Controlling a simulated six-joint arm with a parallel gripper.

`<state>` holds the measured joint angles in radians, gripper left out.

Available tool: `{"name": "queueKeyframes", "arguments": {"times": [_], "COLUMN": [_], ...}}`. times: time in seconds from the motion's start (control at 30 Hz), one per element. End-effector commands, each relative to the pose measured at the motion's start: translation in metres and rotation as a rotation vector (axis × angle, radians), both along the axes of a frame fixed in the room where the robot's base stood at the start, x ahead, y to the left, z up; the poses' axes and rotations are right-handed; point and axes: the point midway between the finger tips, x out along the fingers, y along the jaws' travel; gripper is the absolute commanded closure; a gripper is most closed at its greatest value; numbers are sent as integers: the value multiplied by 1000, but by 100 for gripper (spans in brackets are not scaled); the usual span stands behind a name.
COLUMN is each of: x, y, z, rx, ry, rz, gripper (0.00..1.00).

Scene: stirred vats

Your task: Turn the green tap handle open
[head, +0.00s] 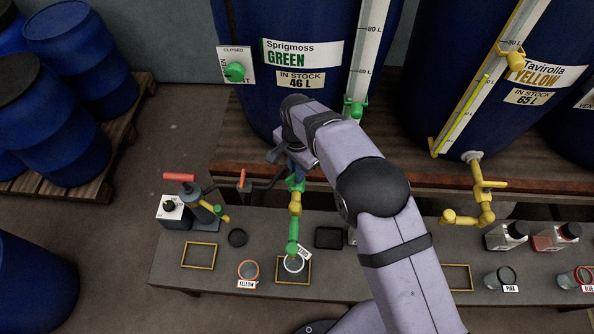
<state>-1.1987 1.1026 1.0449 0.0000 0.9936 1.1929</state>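The green-labelled vat (245,92) stands behind the bench. Its tap is a pipe with green and yellow sections (295,204), running down to a green spout (292,246) above a cup (293,264). Green tap parts (295,184) show just below my gripper (287,163). My arm comes in from the lower right, and my gripper is at the top of this tap, in front of the vat's lower wall. The wrist and fingers overlap the tap, so the handle is largely hidden. I cannot tell whether the fingers touch it or how far apart they are.
A green knob (235,72) with a CLOSED sign is on the vat's left. A red-handled device (180,178) stands left of the tap. The yellow vat's tap (482,188) is at right. A YELLOW-labelled cup (248,270), a PINK-labelled cup (500,279) and bottles (507,236) sit on the bench.

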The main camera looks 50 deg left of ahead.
Motion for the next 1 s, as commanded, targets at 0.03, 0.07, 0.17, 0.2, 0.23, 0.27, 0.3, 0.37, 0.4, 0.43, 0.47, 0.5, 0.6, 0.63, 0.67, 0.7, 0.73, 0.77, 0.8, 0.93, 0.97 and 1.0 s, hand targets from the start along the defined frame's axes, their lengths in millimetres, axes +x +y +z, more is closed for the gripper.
{"name": "queueKeyframes", "arguments": {"times": [0.03, 0.07, 0.17, 0.2, 0.23, 0.27, 0.3, 0.37, 0.4, 0.43, 0.47, 0.5, 0.6, 0.63, 0.67, 0.7, 0.73, 0.77, 0.8, 0.93, 0.97, 1.0], "x": [0, 0, 0, 0, 0, 0, 0, 0, 0, 0, 0, 0, 0, 0, 0, 0, 0, 0, 0, 0, 0, 0], "y": [0, 0, 0, 0, 0, 0, 0, 0, 0, 0, 0, 0, 0, 0, 0, 0, 0, 0, 0, 0, 0, 0], "z": [0, 0, 0, 0, 0, 0, 0, 0, 0, 0, 0, 0, 0, 0, 0, 0, 0, 0, 0, 0, 0, 0], "rx": [0, 0, 0, 0, 0, 0, 0, 0, 0, 0, 0, 0, 0, 0, 0, 0, 0, 0, 0, 0, 0, 0], "ry": [0, 0, 0, 0, 0, 0, 0, 0, 0, 0, 0, 0, 0, 0, 0, 0, 0, 0, 0, 0, 0, 0], "rz": [2, 4, 17, 25, 34, 44, 59, 88, 111, 129, 149, 178, 257, 282, 309, 344, 370, 396, 431, 536, 560, 589], "gripper": [100, 100, 100, 100, 100, 100, 100, 100, 100, 100, 100, 100, 100, 100, 100, 100, 100, 100, 100, 100, 100, 100]}}
